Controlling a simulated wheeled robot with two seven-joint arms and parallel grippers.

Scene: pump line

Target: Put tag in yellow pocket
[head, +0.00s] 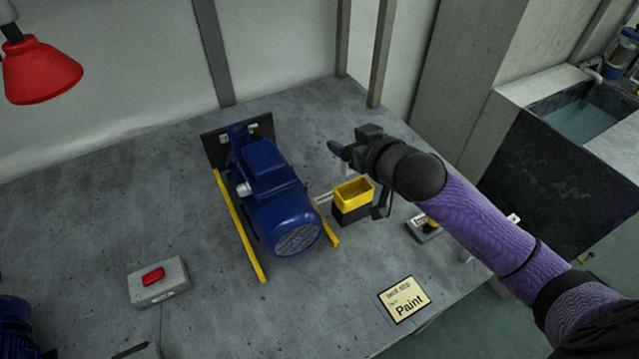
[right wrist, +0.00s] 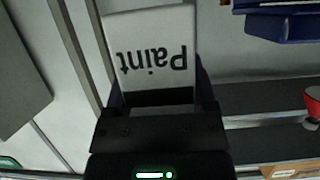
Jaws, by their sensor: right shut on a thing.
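The yellow pocket (head: 353,193) is a small open-topped box with a black lower part, beside the blue motor in the head view. Its visible inside looks empty. My right gripper (head: 342,152) is just behind and above the pocket, apart from it. It is shut on the tag (right wrist: 150,40), a white card with "Paint" upside down in the right wrist view. In the head view the tag is mostly hidden by the gripper. My left gripper is not in view.
The blue motor (head: 275,195) stands on yellow rails left of the pocket. A "Paint" sign (head: 404,299) lies near the table's front edge. A box with a red button (head: 153,276) is at left and a small switch box (head: 424,230) is under my right arm. A red lamp (head: 38,68) hangs upper left.

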